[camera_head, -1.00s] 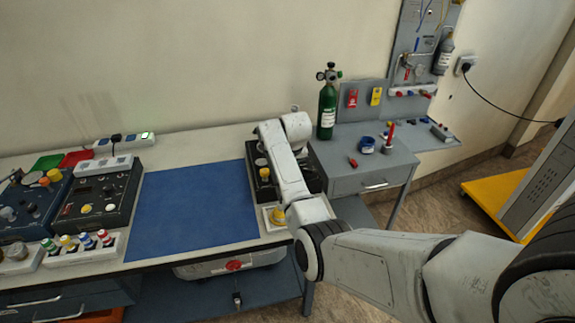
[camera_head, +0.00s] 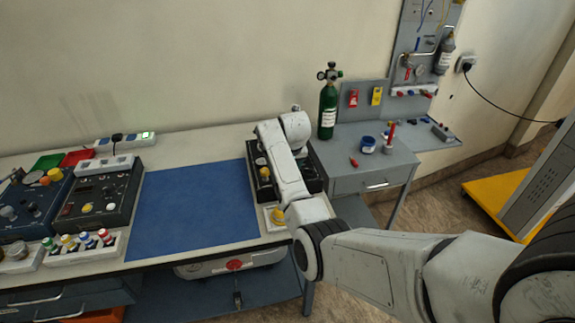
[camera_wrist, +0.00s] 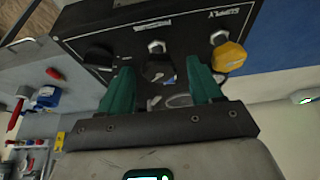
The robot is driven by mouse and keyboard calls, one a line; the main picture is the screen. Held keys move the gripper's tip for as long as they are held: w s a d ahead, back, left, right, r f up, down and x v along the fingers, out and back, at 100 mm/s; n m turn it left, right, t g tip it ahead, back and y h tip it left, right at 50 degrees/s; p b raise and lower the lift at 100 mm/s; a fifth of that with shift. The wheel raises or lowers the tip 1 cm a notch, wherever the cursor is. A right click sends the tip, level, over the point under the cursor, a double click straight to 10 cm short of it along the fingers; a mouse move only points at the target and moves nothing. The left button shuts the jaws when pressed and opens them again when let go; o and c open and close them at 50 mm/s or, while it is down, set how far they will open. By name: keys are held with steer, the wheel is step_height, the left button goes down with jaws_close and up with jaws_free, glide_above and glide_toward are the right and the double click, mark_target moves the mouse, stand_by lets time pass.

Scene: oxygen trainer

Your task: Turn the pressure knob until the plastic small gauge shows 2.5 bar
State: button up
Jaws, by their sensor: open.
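The black panel box (camera_wrist: 120,22) fills the top of the wrist view, with white lettering that reads upside down, including SUPPLY. A black knob (camera_wrist: 157,66) sits in its middle, a second black knob (camera_wrist: 98,57) to the left and a yellow knob (camera_wrist: 229,56) to the right. My gripper (camera_wrist: 160,70) is open, its two green fingers on either side of the middle knob; contact cannot be told. In the head view the box (camera_head: 252,158) stands on the bench, largely hidden by my arm. I cannot make out a gauge reading.
A blue mat (camera_head: 195,200) lies left of the box. A white tray (camera_head: 268,226) with a yellow part sits in front of it.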

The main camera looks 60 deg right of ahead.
steer(key=shift+r, duration=0.1)
steer(key=b+v, duration=0.1)
steer(key=v, duration=0.9)
steer(key=shift+r, duration=0.3)
steer(key=shift+a, duration=0.1)
steer(key=a+f, duration=0.2)
steer(key=s+a+f+n, duration=0.1)
steer(key=a+f, duration=0.2)
steer(key=a+f+n+b, duration=0.1)
steer(key=a+f, duration=0.1)
steer(key=a, duration=0.1)
steer(key=shift+s+a+f+g+y, duration=0.2)
steer(key=shift+f+g+y, duration=0.1)
steer(key=shift+f, duration=0.05)
steer(key=s+a+f+n+y, duration=0.1)
steer(key=s+a+f+n, duration=0.1)
steer(key=s+a+f, duration=0.2)
steer(key=s+a+f+n+g+b, duration=0.1)
steer(key=s+a+f, duration=0.3)
steer(key=s+a, duration=0.6)
steer(key=s+a+f+n+y+b, duration=0.1)
steer(key=s+a+f+n, duration=0.3)
steer(key=a, duration=1)
steer(key=s+f, duration=0.1)
steer(key=s, duration=0.2)
steer(key=shift+y, duration=0.3)
